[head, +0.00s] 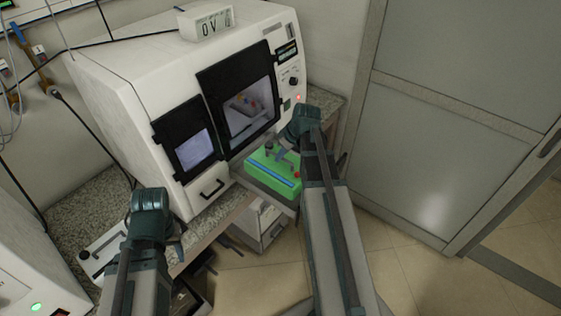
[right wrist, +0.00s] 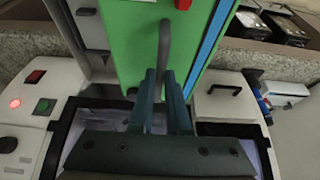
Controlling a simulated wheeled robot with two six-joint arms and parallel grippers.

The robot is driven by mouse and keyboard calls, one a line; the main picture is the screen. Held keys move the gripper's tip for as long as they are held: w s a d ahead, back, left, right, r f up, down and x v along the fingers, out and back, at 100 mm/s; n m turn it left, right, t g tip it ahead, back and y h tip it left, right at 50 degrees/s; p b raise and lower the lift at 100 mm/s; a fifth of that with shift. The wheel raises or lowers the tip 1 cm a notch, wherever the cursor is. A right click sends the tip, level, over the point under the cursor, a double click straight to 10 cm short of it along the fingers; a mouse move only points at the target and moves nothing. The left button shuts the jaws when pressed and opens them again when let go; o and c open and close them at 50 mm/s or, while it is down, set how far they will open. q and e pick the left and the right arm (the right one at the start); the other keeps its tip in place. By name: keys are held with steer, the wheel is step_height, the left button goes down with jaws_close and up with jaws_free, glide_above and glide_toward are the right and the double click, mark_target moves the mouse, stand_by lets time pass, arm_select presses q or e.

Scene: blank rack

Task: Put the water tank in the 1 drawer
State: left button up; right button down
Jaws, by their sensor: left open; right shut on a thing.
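The water tank is a green box (head: 270,168) with a blue stripe, a red part and a grey handle. It sits in front of the white machine. My right gripper (head: 283,153) is shut on the tank's handle (right wrist: 165,45), as the right wrist view shows with both fingers (right wrist: 163,92) on it. A grey tray-like drawer (head: 262,188) shows around and below the tank; I cannot tell whether the tank rests in it or hangs just above. No number is readable on it. My left gripper (head: 172,240) is open and empty near the counter's front edge.
The white machine (head: 120,75) has a dark window (head: 240,103), a small screen and a closed front panel with a black handle (head: 212,188). A speckled counter (head: 75,205) runs below. A grey door (head: 450,110) stands right; tiled floor (head: 420,270) is clear.

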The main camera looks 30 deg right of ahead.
mark_target(281, 170)
steer(key=shift+f+b, duration=1.7)
steer(key=shift+f, duration=0.45)
step_height(281, 170, down, 4)
steer(key=b, duration=0.3)
steer(key=shift+r+b, duration=0.15)
steer(key=shift+b, duration=0.2)
steer(key=c, duration=0.9)
jaws_free()
steer(key=p+v, duration=1.1)
steer(key=v, duration=0.1)
steer(key=shift+s+r, duration=0.1)
